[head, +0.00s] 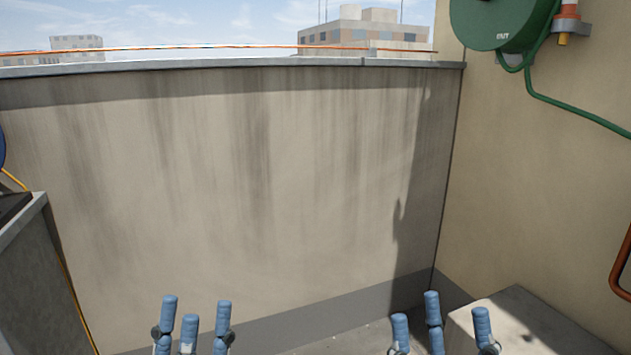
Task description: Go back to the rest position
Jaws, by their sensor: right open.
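My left gripper (196,310) shows at the bottom edge, left of the middle. Its blue fingers point up and stand apart with nothing between them. My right gripper (440,315) shows at the bottom edge, right of the middle. Its blue fingers are spread wider, and it is open and empty. The lower parts of both grippers are cut off by the picture's edge. Neither gripper visibly touches anything.
A stained parapet wall (330,190) stands ahead. A beige side wall (540,150) at right carries a green hose reel (497,25). A pale block (545,310) sits low behind my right gripper. A grey box (35,285) stands at left beside a yellow cable (75,300).

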